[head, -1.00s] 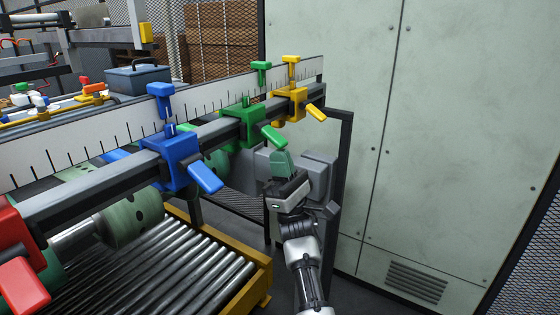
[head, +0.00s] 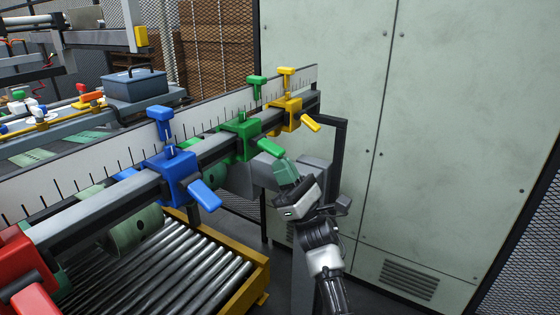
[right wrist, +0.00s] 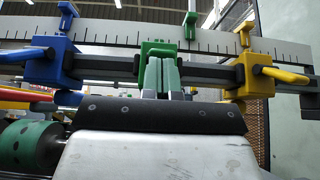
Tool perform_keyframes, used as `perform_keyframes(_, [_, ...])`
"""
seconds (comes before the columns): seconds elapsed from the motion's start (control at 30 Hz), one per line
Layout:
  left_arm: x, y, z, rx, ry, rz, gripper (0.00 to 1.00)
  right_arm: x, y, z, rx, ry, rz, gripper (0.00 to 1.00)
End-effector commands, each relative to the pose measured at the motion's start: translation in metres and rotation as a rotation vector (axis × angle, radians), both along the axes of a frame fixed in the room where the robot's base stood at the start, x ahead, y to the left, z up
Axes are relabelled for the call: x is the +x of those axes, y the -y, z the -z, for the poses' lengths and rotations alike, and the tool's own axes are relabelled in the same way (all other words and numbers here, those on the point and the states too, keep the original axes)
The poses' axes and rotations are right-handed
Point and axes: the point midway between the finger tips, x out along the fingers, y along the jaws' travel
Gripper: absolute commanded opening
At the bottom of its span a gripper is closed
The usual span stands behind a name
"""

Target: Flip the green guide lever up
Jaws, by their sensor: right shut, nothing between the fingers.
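The green guide (head: 240,136) sits on the grey rail between the blue and yellow guides. Its green lever (head: 269,147) slopes out and down to the right, towards me. My right gripper (head: 285,170) has pale green fingers held together, with nothing between them, just below and to the right of the lever tip. I cannot tell whether they touch it. In the right wrist view the closed fingers (right wrist: 161,78) stand in front of the green guide (right wrist: 157,47), and the lever is largely hidden behind them. My left gripper is out of view.
The blue guide (head: 172,175) and yellow guide (head: 289,116) flank the green one, their levers also sloping down. A red guide (head: 24,272) is at the lower left. A roller conveyor (head: 170,265) lies below, and a large pale cabinet (head: 450,130) stands at the right.

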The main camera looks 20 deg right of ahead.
Motion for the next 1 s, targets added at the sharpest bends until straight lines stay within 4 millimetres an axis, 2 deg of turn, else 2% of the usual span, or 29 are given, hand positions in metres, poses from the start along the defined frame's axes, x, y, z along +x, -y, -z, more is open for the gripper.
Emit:
perform_keyframes(0.03, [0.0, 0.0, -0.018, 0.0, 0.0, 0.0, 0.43, -0.003, 0.002, -0.013, -0.035, -0.034, 0.003, 0.0])
perform_keyframes(0.5, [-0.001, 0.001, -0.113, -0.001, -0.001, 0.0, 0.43, -0.012, 0.009, -0.046, -0.305, -0.38, 0.001, 0.0])
perform_keyframes(0.7, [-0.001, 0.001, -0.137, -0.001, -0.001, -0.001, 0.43, -0.012, 0.01, -0.052, -0.394, -0.494, 0.002, 0.0])
perform_keyframes(1.0, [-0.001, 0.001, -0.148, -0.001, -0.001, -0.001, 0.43, -0.011, 0.009, -0.057, -0.404, -0.522, -0.001, 0.0])
